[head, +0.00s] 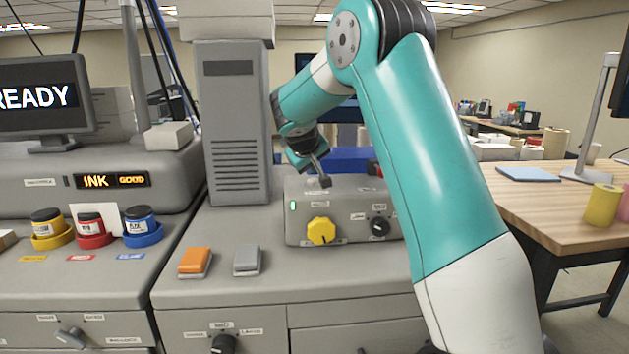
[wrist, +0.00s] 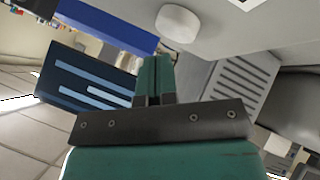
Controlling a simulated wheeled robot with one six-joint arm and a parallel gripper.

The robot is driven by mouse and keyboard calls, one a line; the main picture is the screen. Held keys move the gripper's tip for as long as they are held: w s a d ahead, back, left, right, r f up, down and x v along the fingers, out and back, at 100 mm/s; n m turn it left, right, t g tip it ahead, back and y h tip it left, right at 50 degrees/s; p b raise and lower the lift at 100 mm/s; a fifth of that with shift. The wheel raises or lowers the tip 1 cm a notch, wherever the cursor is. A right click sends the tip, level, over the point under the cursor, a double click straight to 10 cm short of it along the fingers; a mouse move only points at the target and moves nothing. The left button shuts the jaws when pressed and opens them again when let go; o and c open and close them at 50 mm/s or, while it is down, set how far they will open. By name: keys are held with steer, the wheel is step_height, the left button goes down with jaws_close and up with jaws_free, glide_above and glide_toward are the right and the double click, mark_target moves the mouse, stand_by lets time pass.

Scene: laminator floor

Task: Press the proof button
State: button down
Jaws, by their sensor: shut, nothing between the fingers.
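My gripper (head: 321,176) is shut and empty, pointing down over the top of a grey control box (head: 295,217). In the wrist view its teal fingers (wrist: 153,72) are together. Beyond the fingertips there, a white round button (wrist: 178,23) stands out from a grey surface; the fingers appear apart from it. In the head view my fingertips hide part of the box top. The small labels on the box are too blurred to read, so I cannot tell which control is marked proof.
The box front has a yellow knob (head: 321,231), a black knob (head: 380,226) and a green light. An orange pad (head: 195,262) and a grey pad (head: 247,260) sit on the counter before it. A tall vented grey column (head: 235,130) stands close left. A screen (head: 40,97) reads READY.

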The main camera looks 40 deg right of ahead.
mark_target(312, 179)
steer(key=shift+f, duration=0.15)
steer(key=shift+f+b, duration=0.3)
steer(key=shift+f+b, duration=0.4)
steer(key=shift+f, duration=0.15)
stand_by(0.7)
steer(key=shift+r, duration=0.1)
steer(key=shift+r+p, duration=0.8)
steer(key=shift+r, duration=0.1)
steer(key=shift+r, duration=0.1)
step_height(312, 179, up, 5)
steer(key=p, duration=0.4)
stand_by(0.7)
